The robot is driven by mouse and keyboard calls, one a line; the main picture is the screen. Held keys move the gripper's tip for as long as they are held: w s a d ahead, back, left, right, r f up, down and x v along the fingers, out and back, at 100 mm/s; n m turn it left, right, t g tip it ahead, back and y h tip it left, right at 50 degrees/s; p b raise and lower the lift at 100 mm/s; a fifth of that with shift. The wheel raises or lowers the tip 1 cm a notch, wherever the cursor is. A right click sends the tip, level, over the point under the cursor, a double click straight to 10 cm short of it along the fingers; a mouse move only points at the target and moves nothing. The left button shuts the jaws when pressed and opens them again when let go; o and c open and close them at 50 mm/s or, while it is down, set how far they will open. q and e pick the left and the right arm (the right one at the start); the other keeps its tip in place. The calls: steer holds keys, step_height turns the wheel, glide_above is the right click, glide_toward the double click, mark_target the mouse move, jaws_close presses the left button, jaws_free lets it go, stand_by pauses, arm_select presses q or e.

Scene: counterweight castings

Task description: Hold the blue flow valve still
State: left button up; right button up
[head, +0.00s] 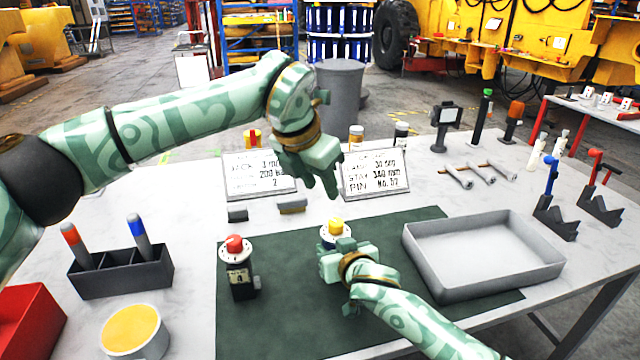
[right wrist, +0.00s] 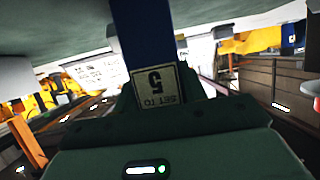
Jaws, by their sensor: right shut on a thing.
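The blue flow valve (right wrist: 143,35) shows in the right wrist view as a dark blue upright body with a white label reading "SET TO 5" upside down. In the head view its yellow knob on a white dial (head: 335,232) stands out above my right gripper (head: 338,256), and its body is mostly hidden. My right gripper is shut on this body, low on the green mat. My left gripper (head: 320,186) hangs above and behind the yellow knob, fingers down, apart from it and empty. Its fingers look spread.
A second valve with a red knob (head: 238,265) and dark body stands left on the green mat (head: 290,315). A grey tray (head: 485,290) lies right. Two sign boards (head: 375,175) stand behind. A marker holder (head: 122,272) and a yellow-topped tin (head: 135,330) are left.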

steer(key=o, duration=1.5)
steer(key=shift+c, duration=0.2)
steer(key=shift+s, duration=0.1)
